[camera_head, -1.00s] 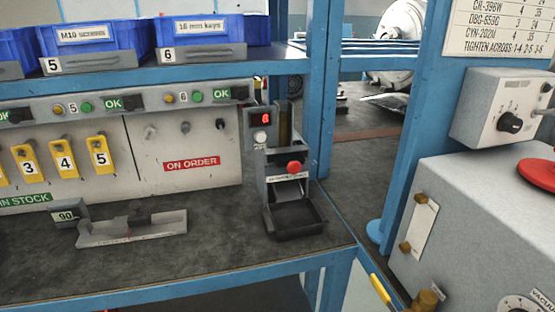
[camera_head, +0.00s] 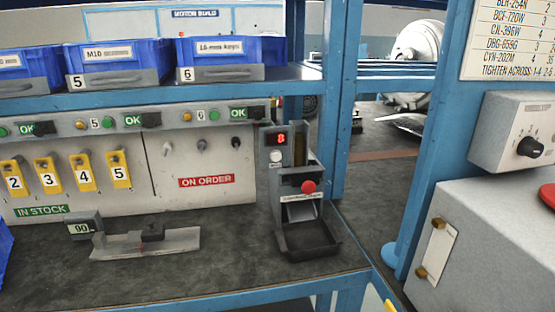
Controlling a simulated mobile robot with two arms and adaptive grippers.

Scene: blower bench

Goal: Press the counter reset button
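A grey counter device (camera_head: 302,200) stands on the bench near its right end. It has a small display with a red digit (camera_head: 281,138), which looks like an 8 but is blurred. Just below the display is a small white round button (camera_head: 276,156) with a label too small to read. A red round button (camera_head: 308,187) sits lower on the device, above a labelled strip and a dark open tray (camera_head: 307,238). Neither of my grippers shows in the head view, and nothing touches the device.
A holder marked 90 (camera_head: 78,227) lies on the bench at left. Blue bins (camera_head: 221,50) stand on the shelf above. Yellow numbered tags (camera_head: 85,172) hang on the back panel. A blue post (camera_head: 342,110) and a grey machine (camera_head: 480,245) are at right. Bench surface before the device is clear.

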